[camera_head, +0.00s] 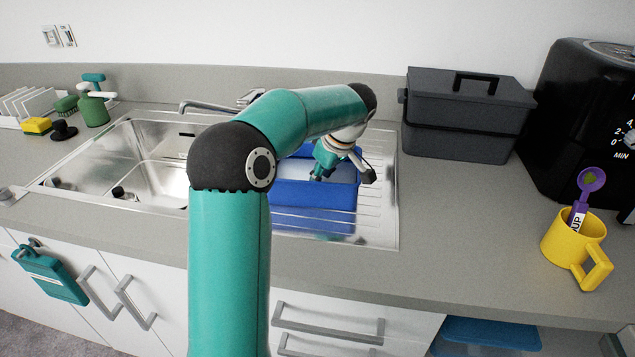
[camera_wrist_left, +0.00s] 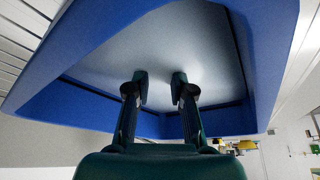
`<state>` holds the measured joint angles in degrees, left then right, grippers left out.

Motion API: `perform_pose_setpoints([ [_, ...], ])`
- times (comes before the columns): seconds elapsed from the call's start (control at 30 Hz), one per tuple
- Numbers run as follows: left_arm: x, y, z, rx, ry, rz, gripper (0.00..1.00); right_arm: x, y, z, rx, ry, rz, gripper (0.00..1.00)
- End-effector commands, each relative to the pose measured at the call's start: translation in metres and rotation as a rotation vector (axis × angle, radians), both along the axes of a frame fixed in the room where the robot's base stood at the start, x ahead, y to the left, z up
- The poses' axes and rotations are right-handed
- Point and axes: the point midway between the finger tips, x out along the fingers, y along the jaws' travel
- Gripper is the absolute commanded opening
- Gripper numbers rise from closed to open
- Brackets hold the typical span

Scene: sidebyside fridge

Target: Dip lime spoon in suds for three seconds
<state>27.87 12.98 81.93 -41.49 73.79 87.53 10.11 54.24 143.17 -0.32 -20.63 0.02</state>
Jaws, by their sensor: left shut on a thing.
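A blue basin (camera_head: 312,208) stands on the ridged drainboard right of the sink, with pale suds (camera_head: 342,172) inside. The basin's wall (camera_wrist_left: 70,88) and the pale grey-white surface inside (camera_wrist_left: 190,45) fill much of the left wrist view. My left gripper (camera_head: 318,172) reaches down into the basin, its fingertips at or just above the suds; I cannot tell which. No lime spoon can be made out. My right gripper is not in view.
A yellow mug (camera_head: 562,244) holding a purple spoon (camera_head: 590,181) stands at the right. A dark grey box (camera_head: 465,125) and a black appliance (camera_head: 585,110) stand behind. The steel sink (camera_head: 150,150), with a tap (camera_head: 215,108), lies left. The front counter is clear.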

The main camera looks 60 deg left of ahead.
Motion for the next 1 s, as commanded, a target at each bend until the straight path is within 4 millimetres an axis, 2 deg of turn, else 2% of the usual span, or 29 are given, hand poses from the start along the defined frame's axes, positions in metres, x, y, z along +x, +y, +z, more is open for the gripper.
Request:
perform_pose_setpoints([
  [0.23,0.000,0.000,0.011,0.000,-0.001,0.001,0.00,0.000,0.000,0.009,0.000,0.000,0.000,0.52],
  [1.0,0.000,0.000,0.088,0.000,-0.001,0.000,0.00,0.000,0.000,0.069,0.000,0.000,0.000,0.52],
])
